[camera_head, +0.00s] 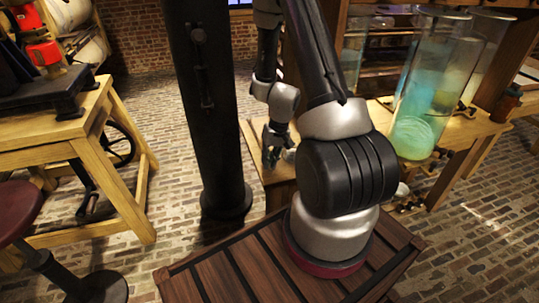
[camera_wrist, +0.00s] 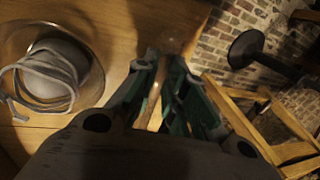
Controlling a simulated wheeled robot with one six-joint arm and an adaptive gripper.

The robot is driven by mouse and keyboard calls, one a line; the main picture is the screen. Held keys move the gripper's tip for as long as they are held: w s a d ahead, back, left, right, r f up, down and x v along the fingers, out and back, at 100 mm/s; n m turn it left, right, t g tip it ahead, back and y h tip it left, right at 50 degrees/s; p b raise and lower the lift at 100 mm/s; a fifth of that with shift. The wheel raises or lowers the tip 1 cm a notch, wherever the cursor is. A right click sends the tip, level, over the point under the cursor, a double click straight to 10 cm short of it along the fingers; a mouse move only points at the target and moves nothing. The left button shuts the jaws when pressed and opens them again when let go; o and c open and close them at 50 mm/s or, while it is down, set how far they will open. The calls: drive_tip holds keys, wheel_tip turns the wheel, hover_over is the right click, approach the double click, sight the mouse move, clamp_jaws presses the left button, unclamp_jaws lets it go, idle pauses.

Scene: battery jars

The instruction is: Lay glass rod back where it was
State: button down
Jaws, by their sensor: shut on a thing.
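My gripper (camera_head: 270,156) is low over the left end of the wooden bench (camera_head: 255,152) in the head view. In the wrist view, my gripper (camera_wrist: 164,58) points at the bench top, its fingers close together around something thin and hard to make out. I take it to be the glass rod, but its outline is too faint and dark to trace. A clear dish (camera_wrist: 98,82) holding a coil of grey cord (camera_wrist: 45,72) sits on the bench to the left of the fingers.
Tall glass jars stand on the bench to the right, one with blue-green liquid (camera_head: 425,90). A dark iron column (camera_head: 210,110) rises left of my arm. A wooden stand (camera_head: 95,150) and a red-topped stool (camera_head: 20,212) are at the left.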

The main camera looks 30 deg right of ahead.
drive_tip(key=shift+f, duration=0.1)
drive_tip(key=c, duration=1.4)
unclamp_jaws()
